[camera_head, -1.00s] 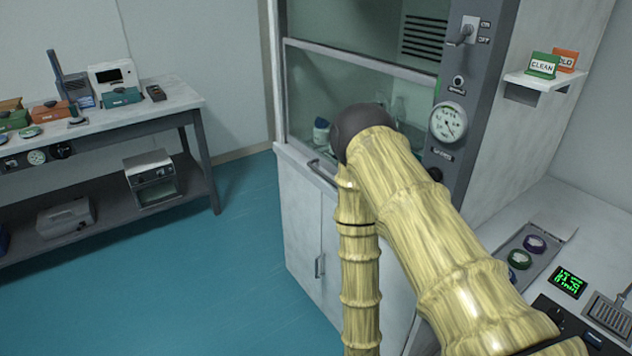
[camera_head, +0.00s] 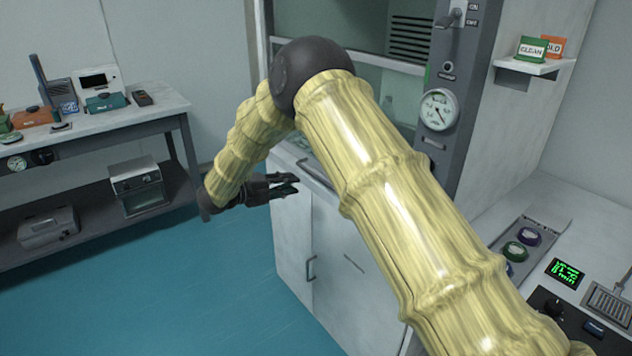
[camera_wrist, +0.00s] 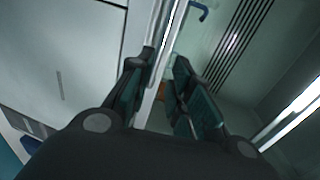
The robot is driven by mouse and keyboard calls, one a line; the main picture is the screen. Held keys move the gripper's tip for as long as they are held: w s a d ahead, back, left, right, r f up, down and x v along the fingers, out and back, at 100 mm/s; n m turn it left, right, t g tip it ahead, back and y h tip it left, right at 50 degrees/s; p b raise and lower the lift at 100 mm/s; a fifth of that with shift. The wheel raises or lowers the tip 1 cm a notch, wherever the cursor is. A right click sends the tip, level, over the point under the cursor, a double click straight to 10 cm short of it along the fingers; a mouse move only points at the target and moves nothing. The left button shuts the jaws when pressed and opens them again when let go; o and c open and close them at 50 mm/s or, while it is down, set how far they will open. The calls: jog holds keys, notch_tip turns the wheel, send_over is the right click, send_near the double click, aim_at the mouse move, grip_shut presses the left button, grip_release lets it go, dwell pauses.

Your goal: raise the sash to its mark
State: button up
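The sash (camera_head: 396,66) of the fume hood is a glass pane in a pale frame. My arm hides much of it in the head view. A grey bar handle (camera_head: 316,174) sits at the hood's front, low by the sill.
A grey post with a dial gauge (camera_head: 438,109) and a switch (camera_head: 450,22) stands right of the sash. A white cabinet (camera_head: 345,262) is below the hood. A bench (camera_head: 150,112) with instruments is at left. Blue floor (camera_head: 200,290) lies clear between.

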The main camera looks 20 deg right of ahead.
aim_at(317, 178)
jog(key=p+x, duration=0.1)
jog(key=x, duration=0.9)
jog(key=shift+w+d+p, duration=0.1)
jog(key=shift+d+p, duration=0.2)
jog(key=shift+p, duration=0.05)
grip_shut()
